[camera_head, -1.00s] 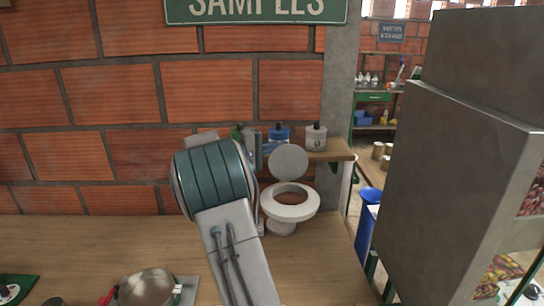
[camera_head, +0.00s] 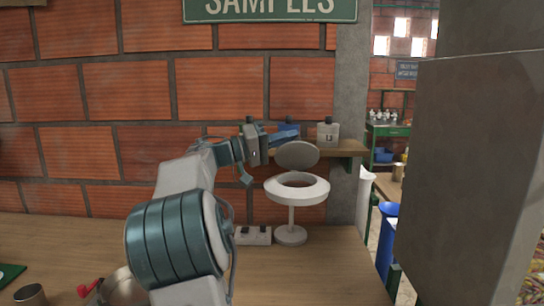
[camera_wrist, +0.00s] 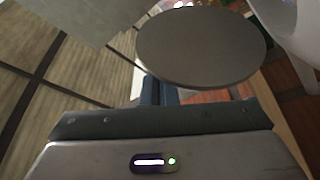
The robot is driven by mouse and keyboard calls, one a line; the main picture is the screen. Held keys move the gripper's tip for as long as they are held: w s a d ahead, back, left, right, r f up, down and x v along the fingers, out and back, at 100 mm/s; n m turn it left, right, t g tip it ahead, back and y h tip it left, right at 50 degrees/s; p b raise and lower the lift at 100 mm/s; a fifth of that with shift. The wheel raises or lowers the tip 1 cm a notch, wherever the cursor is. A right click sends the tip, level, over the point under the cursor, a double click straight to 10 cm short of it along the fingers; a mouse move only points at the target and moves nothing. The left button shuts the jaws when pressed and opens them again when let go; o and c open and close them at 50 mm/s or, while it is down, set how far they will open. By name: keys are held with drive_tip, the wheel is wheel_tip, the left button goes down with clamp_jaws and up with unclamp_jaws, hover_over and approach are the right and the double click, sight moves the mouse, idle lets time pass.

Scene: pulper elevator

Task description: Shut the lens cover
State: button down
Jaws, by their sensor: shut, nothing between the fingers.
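The lens cover (camera_head: 297,155) is a round grey disc, raised and tilted up at the back of the white ring-shaped lens head (camera_head: 297,190). The head stands on a thin white stem with a round base. My gripper (camera_head: 284,137) is shut and empty, reaching in from the left beside the cover's upper edge. In the wrist view, the cover (camera_wrist: 200,47) fills the upper middle, close to my blue fingers (camera_wrist: 158,92). I cannot tell whether they touch. The white lens head (camera_wrist: 298,32) shows at the upper right.
A wooden shelf (camera_head: 340,148) behind the lens head holds a grey-white bottle (camera_head: 327,134) and a blue one. A white socket box (camera_head: 253,236) lies left of the stand's base. A large grey cabinet (camera_head: 470,180) blocks the right.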

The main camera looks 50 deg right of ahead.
drive_tip(key=m+b, duration=0.1)
drive_tip(key=b, duration=0.2)
drive_tip(key=s+a+f+m+g+b, duration=0.1)
drive_tip(key=m+b, duration=0.1)
drive_tip(key=b, duration=0.1)
drive_tip(key=s+a+f+m+g+b, duration=0.1)
drive_tip(key=b, duration=0.1)
drive_tip(key=shift+a+f+m+b, duration=0.2)
drive_tip(key=shift+f+m+b, duration=0.05)
drive_tip(key=shift+m+b, duration=0.15)
drive_tip(key=m+b, duration=0.1)
drive_tip(key=b, duration=0.1)
drive_tip(key=a+m+g+b, duration=0.1)
drive_tip(key=m+b, duration=0.1)
drive_tip(key=shift+s+f+y, duration=0.3)
drive_tip(key=shift+s+f, duration=0.1)
drive_tip(key=shift+b, duration=0.35)
drive_tip(key=shift+r, duration=0.1)
drive_tip(key=shift+r+p, duration=0.45)
drive_tip(key=shift+r, duration=0.1)
wheel_tip(320, 180, up, 3)
drive_tip(key=p, duration=0.2)
approach(295, 147)
drive_tip(key=shift+w+a+r+p, duration=0.25)
drive_tip(key=shift+w+a+r, duration=0.15)
drive_tip(key=shift+r, duration=0.2)
drive_tip(key=shift+w+a+r+p, duration=0.25)
drive_tip(key=shift+a+r, duration=0.2)
drive_tip(key=shift+r, duration=0.15)
drive_tip(key=shift+r, duration=0.1)
